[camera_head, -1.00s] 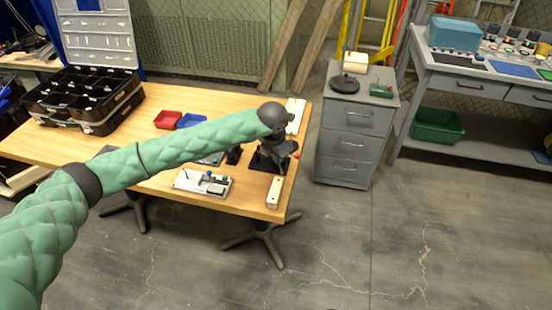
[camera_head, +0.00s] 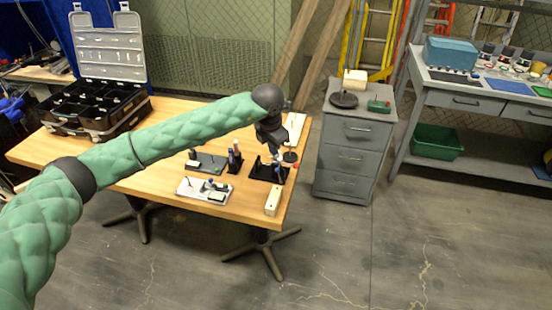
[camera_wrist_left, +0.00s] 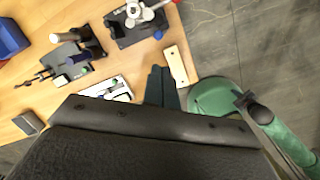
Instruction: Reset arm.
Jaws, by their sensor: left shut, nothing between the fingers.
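My left arm, in green padded sleeves, reaches in from the left in the head view. Its dark left gripper (camera_head: 274,148) is shut and empty, above the right end of the wooden table (camera_head: 150,192). In the left wrist view the shut fingers (camera_wrist_left: 160,86) point toward the table edge, beside a cream block (camera_wrist_left: 176,66). The block also shows in the head view (camera_head: 273,200). A black fixture (camera_head: 266,174) with metal parts stands just below the gripper. My right gripper is not in view.
A white tray (camera_head: 204,190) with small parts and a dark stand (camera_head: 235,158) are on the table. An open black organizer case (camera_head: 95,112) is at the left. A grey drawer cabinet (camera_head: 346,155) and workbench (camera_head: 480,105) stand right. The floor in front is clear.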

